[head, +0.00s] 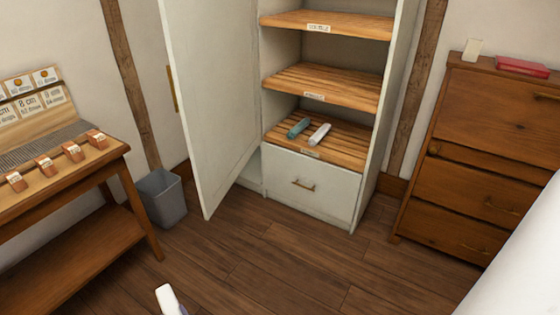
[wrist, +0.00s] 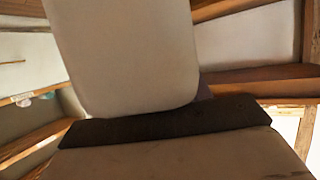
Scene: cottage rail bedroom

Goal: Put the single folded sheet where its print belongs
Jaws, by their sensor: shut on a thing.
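A pale folded sheet (wrist: 125,55) with rounded corners fills the top of the wrist view, with a little lavender at its lower right edge. My gripper (wrist: 165,125) shows as a dark band and pale body and is shut on it. The sheet's print cannot be made out. In the head view a white and lavender end, seemingly the same sheet (head: 168,299), shows at the bottom edge, well in front of the cupboard. The open cupboard (head: 311,185) has slatted shelves with small labels, too small to read surely. A teal roll (head: 299,127) and a white roll (head: 320,134) lie on its lowest shelf.
The cupboard door (head: 200,100) stands open to the left. A grey bin (head: 161,198) stands beside a table (head: 80,182) with cards and several tagged blocks. The floor (head: 270,265) between is clear.

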